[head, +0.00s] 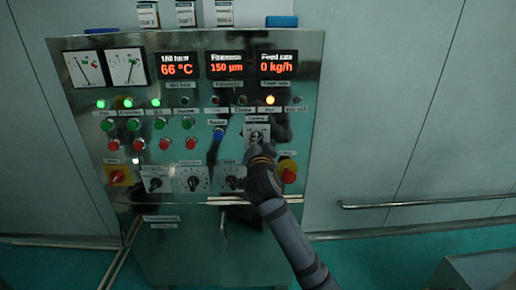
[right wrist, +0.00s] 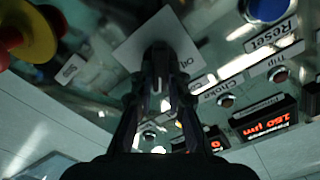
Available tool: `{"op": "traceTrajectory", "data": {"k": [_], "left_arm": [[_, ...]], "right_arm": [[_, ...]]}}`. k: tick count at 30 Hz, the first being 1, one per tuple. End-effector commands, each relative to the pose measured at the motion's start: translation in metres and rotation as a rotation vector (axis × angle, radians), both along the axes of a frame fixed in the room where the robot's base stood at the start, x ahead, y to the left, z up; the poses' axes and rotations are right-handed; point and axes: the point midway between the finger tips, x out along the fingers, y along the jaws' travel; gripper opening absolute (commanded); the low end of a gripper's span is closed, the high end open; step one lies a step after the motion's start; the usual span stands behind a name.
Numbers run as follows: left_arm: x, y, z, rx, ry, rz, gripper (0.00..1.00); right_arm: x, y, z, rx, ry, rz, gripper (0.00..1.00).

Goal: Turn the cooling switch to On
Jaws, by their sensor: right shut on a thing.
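The cooling switch (head: 257,130) is a pale square plate with a small dark knob, on the right half of the steel control panel. Its plate (right wrist: 135,52) also shows in the right wrist view, with a marking that looks like "On". My right gripper (head: 260,152) reaches the switch from below right. In the right wrist view the gripper's fingers (right wrist: 159,70) are closed together at the middle of the plate, on the knob. The fingers hide most of the knob, so I cannot tell its exact setting. My left gripper is not in view.
A blue reset button (head: 218,134) is left of the switch. A red emergency knob on yellow (head: 289,172) is close below right, beside my right gripper. Several black dials (head: 193,179) line the lower panel. Displays (head: 276,64) read 66 °C, 150 µm and 0 kg/h.

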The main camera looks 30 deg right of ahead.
Motion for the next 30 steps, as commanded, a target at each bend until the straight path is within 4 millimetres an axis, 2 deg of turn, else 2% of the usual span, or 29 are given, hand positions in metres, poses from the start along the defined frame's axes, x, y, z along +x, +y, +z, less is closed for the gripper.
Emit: {"op": "traceTrajectory", "data": {"k": [9, 25, 26, 30], "left_arm": [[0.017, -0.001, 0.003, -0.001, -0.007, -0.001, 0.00], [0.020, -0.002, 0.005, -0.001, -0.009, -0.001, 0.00], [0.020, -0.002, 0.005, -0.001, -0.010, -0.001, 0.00], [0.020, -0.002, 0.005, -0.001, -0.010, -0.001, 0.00]], "right_arm": [[0.000, -0.001, -0.002, 0.089, -0.053, 0.000, 0.00], [0.000, -0.001, -0.001, 0.106, -0.064, 0.000, 0.00], [0.000, -0.001, -0.001, 0.106, -0.064, 0.000, 0.19], [0.000, -0.001, -0.001, 0.106, -0.063, 0.000, 0.38]]}}
